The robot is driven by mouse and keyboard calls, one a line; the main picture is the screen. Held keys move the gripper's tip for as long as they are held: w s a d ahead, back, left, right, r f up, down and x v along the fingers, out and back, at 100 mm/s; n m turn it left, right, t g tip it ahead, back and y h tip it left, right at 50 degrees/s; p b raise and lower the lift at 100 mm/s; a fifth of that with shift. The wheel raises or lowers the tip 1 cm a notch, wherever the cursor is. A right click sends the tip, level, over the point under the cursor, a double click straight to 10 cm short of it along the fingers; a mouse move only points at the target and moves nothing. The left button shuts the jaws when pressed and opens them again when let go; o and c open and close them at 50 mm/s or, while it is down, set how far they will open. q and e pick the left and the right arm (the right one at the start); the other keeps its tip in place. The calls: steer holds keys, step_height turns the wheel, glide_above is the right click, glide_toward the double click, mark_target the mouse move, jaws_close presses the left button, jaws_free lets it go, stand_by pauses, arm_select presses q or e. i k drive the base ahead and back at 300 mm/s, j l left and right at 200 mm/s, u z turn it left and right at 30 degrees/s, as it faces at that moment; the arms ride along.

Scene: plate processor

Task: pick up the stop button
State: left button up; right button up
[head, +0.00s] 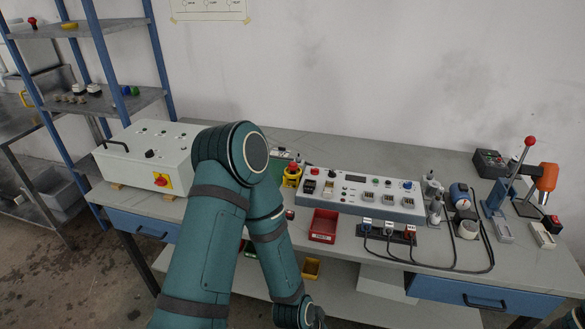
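A stop button (292,169) with a red top and a yellow housing stands on the worktable, just left of the long grey control panel. My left arm crosses in front, close to its left side in the picture. It does not touch the button as far as I can see. The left arm bends down to the bottom edge, and its gripper is not visible there. Only a sliver of my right arm shows at the bottom right corner; its gripper is out of view.
The control panel (358,193) and a red bin (323,225) are right of the button. A white switch box (148,155) stands left. Plugs and cables (390,232) lie in front of the panel. A lever press (510,180) stands far right.

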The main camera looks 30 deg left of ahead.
mark_target(292, 170)
steer(key=i+j, duration=0.1)
steer(key=j, duration=0.35)
steer(key=i+j, duration=0.1)
steer(key=j, duration=0.4)
steer(key=i+j, duration=0.1)
steer(key=j, duration=0.35)
steer(key=i+j, duration=0.1)
steer(key=j, duration=0.35)
steer(key=i+z, duration=0.05)
